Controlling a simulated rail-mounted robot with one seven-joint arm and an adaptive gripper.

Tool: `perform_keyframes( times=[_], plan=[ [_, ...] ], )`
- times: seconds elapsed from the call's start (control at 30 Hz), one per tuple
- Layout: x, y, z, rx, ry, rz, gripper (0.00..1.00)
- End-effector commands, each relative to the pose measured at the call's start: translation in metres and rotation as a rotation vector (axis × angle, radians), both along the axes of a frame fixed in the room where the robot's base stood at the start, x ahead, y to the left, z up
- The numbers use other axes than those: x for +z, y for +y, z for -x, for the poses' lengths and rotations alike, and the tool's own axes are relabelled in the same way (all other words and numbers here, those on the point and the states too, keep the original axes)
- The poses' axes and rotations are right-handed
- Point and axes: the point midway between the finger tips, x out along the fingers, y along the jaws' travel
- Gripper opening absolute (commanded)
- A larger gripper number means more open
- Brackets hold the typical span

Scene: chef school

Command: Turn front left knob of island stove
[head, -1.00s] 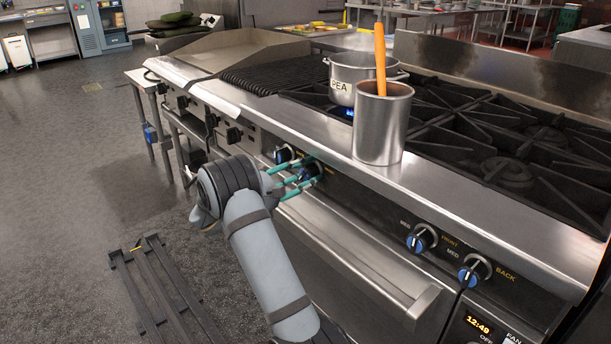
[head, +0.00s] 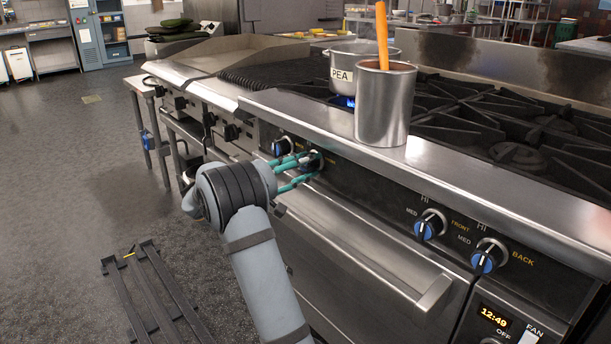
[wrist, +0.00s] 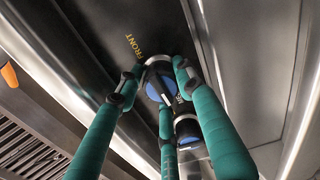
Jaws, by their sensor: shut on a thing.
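The front left knob (wrist: 161,86), blue-faced with a silver rim, is on the dark front panel of the island stove, beside the yellow word FRONT in the wrist view. My gripper (head: 312,166) has teal fingers that reach around this knob and are shut on it. The fingers also show in the wrist view (wrist: 155,84), on several sides of the knob. In the head view the fingers hide much of the knob. A second blue knob (head: 283,147) sits just left of it, and also shows in the wrist view (wrist: 187,130).
A steel pot labelled PEA (head: 343,84) stands over a blue flame (head: 345,102). A steel canister (head: 384,112) with an orange-handled tool (head: 382,35) stands on the front ledge. Two more knobs (head: 430,225) are to the right, above an oven handle (head: 435,293). The floor at left is mostly clear.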

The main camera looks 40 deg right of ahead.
Motion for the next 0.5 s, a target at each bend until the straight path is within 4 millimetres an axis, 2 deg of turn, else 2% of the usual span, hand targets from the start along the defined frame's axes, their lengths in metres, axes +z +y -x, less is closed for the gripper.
perform_keyframes(
  times=[0.03, 0.5],
  plan=[
    [-0.0079, -0.0019, 0.0052, -0.015, -0.052, -0.003, 0.1],
    [-0.0125, -0.0021, 0.0055, -0.017, -0.497, -0.01, 0.1]
  ],
)
